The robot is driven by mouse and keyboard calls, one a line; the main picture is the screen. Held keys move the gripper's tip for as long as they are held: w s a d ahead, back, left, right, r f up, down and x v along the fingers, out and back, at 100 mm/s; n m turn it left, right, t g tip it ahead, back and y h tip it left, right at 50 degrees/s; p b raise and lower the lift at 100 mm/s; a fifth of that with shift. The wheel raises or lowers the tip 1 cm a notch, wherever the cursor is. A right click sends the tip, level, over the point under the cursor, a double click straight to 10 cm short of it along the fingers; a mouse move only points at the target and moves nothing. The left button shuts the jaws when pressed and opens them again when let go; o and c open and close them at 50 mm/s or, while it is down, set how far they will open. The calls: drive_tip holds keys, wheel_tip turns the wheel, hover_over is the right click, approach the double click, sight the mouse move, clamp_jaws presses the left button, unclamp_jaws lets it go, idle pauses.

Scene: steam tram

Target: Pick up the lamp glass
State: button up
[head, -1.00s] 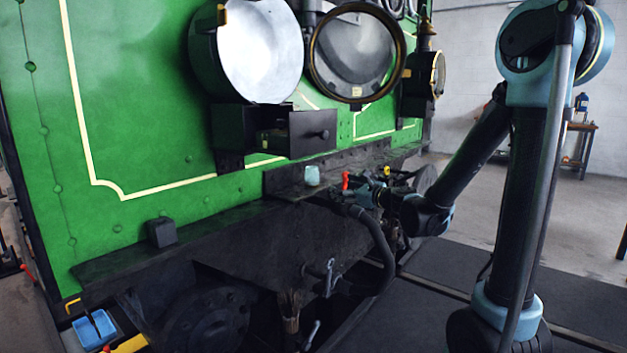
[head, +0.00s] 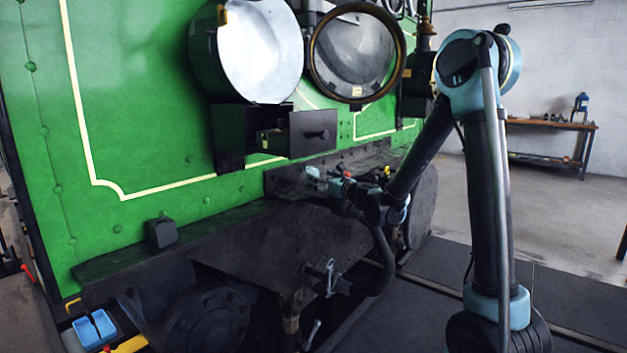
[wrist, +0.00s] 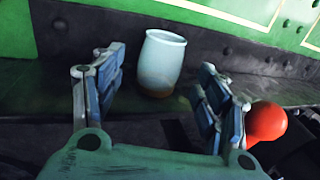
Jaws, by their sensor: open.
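The lamp glass (wrist: 161,62) is a pale blue-grey, jar-shaped glass with a brownish base. It stands upright on the dark ledge below the green panel. In the head view the lamp glass (head: 312,172) is small and partly crowded by my gripper (head: 328,183). In the wrist view my gripper (wrist: 160,72) is open, with one blue-padded finger to each side of the glass. Gaps show between the glass and both fingers. How far the glass reaches in between the fingers is hard to tell.
A red ball-shaped knob (wrist: 266,122) sits close by my right finger. The green panel (wrist: 100,15) rises behind the ledge. Above the ledge are an open drawer box (head: 312,133) and a round lamp (head: 262,50) with its front (head: 352,52) swung open. A small dark block (head: 161,232) lies further left.

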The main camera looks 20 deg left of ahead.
drive_tip(key=shift+x, duration=3.4)
drive_tip(key=shift+d, duration=0.1)
drive_tip(key=c, duration=1.2)
